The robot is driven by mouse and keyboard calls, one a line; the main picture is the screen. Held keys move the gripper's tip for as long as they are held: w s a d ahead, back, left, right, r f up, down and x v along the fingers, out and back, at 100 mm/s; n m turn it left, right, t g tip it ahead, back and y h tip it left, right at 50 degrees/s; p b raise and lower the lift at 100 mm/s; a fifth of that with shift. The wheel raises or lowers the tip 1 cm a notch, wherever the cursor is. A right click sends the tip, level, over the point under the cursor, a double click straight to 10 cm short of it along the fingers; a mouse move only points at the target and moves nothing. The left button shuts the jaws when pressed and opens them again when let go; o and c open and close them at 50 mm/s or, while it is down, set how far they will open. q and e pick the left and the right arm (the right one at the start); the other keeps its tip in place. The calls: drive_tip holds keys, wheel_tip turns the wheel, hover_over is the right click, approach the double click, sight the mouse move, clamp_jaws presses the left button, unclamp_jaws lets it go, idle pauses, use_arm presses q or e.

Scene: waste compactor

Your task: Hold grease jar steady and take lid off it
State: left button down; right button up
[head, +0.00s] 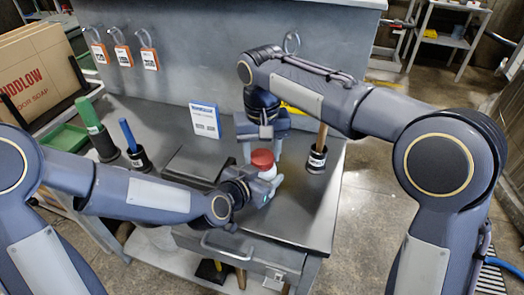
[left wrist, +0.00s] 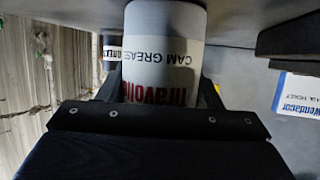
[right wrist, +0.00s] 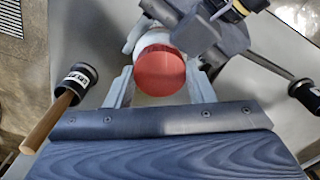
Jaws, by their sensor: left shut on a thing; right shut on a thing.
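The grease jar is a white cylinder (left wrist: 165,45) with red lettering, and it reads "CAM GREASE" upside down in the left wrist view. Its red lid (head: 262,158) sits on top of the jar; it also shows from above in the right wrist view (right wrist: 160,72). My left gripper (head: 264,184) comes in low from the left and is shut on the jar's body, one finger on each side. My right gripper (head: 264,150) reaches down from above and is shut at the red lid, with a finger on either side. The jar's base is hidden in the head view.
A wooden handle (head: 321,137) stands in a black cup just right of the jar. A white-and-blue card (head: 204,121) stands behind left. Green (head: 88,116) and blue (head: 128,135) handles stand in cups at left. The grey bench top (head: 300,225) is clear in front.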

drive_tip(key=o, duration=1.1)
drive_tip(key=shift+r, duration=0.1)
wheel_tip(320, 180, up, 4)
drive_tip(key=shift+r, duration=0.1)
drive_tip(key=shift+c, duration=0.4)
wheel_tip(320, 180, up, 3)
drive_tip(key=m, duration=0.5)
drive_tip(key=shift+r, duration=0.1)
drive_tip(key=shift+f, duration=3.85)
